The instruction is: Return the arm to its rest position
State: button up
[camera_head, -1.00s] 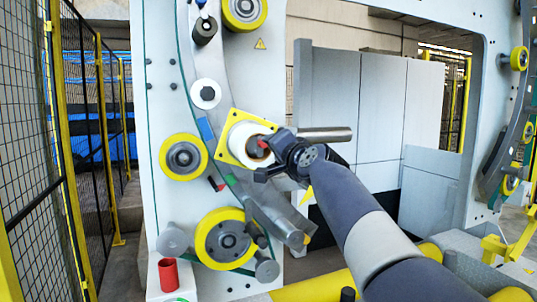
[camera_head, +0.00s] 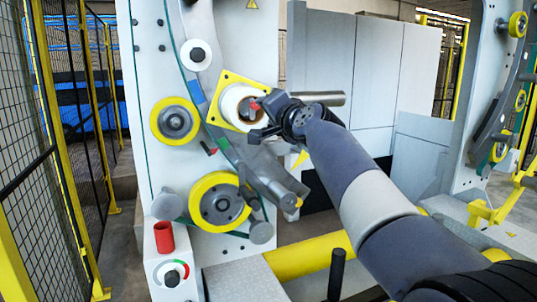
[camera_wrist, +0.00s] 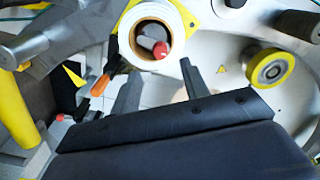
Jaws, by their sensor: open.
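My gripper (camera_head: 262,119) is open in front of the machine's upright plate, just right of the white roll. In the wrist view its two dark fingers (camera_wrist: 158,85) stand apart, with nothing seen between their tips. The white roll (camera_head: 229,98) with a brown core sits at the yellow square plate (camera_head: 216,118). The roll also shows in the wrist view (camera_wrist: 126,42), just beyond the fingers. A red-tipped part (camera_wrist: 160,50) shows inside its core. I cannot tell from these frames whether a finger touches the roll. My arm reaches in from the lower right.
Yellow-rimmed rollers (camera_head: 174,121) and a lower one (camera_head: 219,202) line the curved ring. A metal bar (camera_head: 325,99) lies close behind my gripper. A red cylinder (camera_head: 164,237) stands on a white box at the lower left. A mesh fence (camera_head: 50,120) bounds the left.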

aim_at(256, 106)
jog(key=p+x, duration=0.3)
jog(key=x, duration=0.5)
jog(key=shift+w+a, duration=0.1)
jog(key=shift+w, duration=0.25)
jog(key=shift+s, duration=0.1)
jog(key=b+v, duration=0.4)
jog(key=v, duration=0.7)
jog(key=p+x, duration=0.4)
jog(key=x, duration=0.6)
jog(key=shift+w+a+r, duration=0.1)
jog(key=shift+w+r, duration=0.05)
jog(key=shift+w, duration=0.15)
jog(key=d+f+m+p, duration=0.1)
jog(key=m+p, duration=0.1)
jog(key=m, duration=0.5)
jog(key=w+d+f+m+p, duration=0.1)
jog(key=m, duration=0.6)
jog(key=d+f+m+p, duration=0.1)
jog(key=f+m+p, duration=0.1)
jog(key=m, duration=0.4)
jog(key=shift+w+f+m+p, duration=0.1)
jog(key=shift+w+m+p, duration=0.2)
jog(key=shift+w+m, duration=0.1)
